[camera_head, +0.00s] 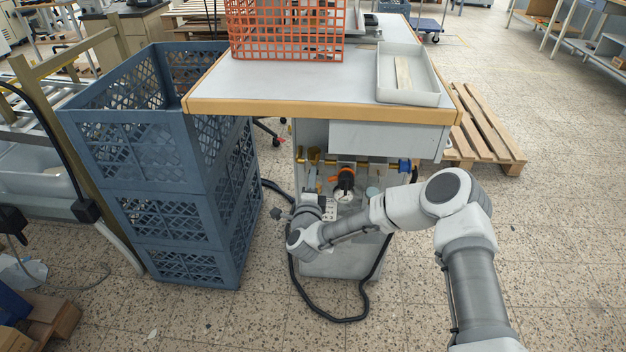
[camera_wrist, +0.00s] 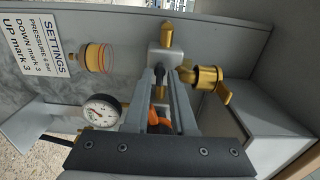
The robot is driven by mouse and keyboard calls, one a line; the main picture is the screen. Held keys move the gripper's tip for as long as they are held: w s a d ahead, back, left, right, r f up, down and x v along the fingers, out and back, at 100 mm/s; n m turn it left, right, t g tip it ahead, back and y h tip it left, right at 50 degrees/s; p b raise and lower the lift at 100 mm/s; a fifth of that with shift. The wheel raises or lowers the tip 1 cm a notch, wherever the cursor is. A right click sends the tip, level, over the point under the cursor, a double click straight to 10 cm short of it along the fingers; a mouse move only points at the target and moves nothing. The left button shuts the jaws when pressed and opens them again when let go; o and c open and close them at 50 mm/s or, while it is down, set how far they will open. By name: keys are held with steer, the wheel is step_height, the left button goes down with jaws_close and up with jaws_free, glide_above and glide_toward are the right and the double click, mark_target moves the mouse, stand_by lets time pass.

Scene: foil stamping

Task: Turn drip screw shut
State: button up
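In the wrist view my gripper (camera_wrist: 160,76) reaches into the open cabinet, its two fingers a small gap apart. Brass and orange show through the gap; I cannot tell whether the tips touch anything. A pointed brass screw (camera_wrist: 167,35) stands on a grey block (camera_wrist: 165,58) just beyond the tips. A brass fitting with a lever (camera_wrist: 207,77) is right of the tips. A clear cup with brass and orange bands (camera_wrist: 97,57) is at left. A pressure gauge (camera_wrist: 100,112) sits below it. An orange part (camera_wrist: 156,122) is partly hidden between the fingers. Which part is the drip screw is unclear.
A label (camera_wrist: 38,45) reads "SETTINGS". The cabinet sits under a wood-edged table (camera_head: 300,96). Stacked blue crates (camera_head: 160,160) stand close at left. A black hose (camera_head: 340,320) loops on the floor.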

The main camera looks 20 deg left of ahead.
jaws_close()
steer(key=shift+n, duration=0.3)
steer(key=n+b, duration=0.4)
steer(key=n, duration=1.3)
stand_by(0.4)
steer(key=shift+f+n, duration=0.1)
steer(key=shift+n, duration=0.2)
stand_by(0.3)
